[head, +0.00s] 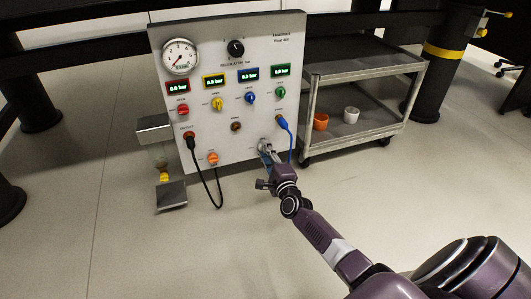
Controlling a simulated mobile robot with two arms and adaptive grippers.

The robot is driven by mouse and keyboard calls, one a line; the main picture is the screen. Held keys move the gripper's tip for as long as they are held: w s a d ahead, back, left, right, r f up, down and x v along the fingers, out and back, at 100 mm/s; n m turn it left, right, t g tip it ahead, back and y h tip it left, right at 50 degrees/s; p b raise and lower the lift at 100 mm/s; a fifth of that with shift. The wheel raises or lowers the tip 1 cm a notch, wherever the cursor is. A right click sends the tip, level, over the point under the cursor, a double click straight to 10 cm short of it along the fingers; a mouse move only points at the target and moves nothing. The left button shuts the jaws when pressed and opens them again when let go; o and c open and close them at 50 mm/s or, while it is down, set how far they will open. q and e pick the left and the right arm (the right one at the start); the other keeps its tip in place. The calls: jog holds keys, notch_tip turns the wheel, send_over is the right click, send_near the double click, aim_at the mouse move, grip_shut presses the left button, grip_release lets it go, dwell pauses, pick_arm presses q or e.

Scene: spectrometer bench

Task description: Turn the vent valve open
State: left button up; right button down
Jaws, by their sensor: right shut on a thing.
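The white valve panel (217,70) stands upright left of centre in the head view. My right gripper (266,150) reaches the panel's lower right part and is shut on a small handle there. That handle appears to be the vent valve, but the fingers hide most of it and its label is too small to read. I cannot tell how far it is turned. An orange knob (213,159) sits to its left at the panel's lower edge. My left gripper is not in view.
The panel carries a gauge (180,56), a black regulator knob (236,48), and red, yellow, blue and green valve knobs. A blue cable (290,143) hangs close to my right gripper. A black cable (207,188) hangs at the left. A grey cart (365,75) stands right.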

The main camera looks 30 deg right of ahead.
jog(key=shift+f, duration=0.1)
dwell(0.3)
jog(key=c, duration=1.6)
grip_release()
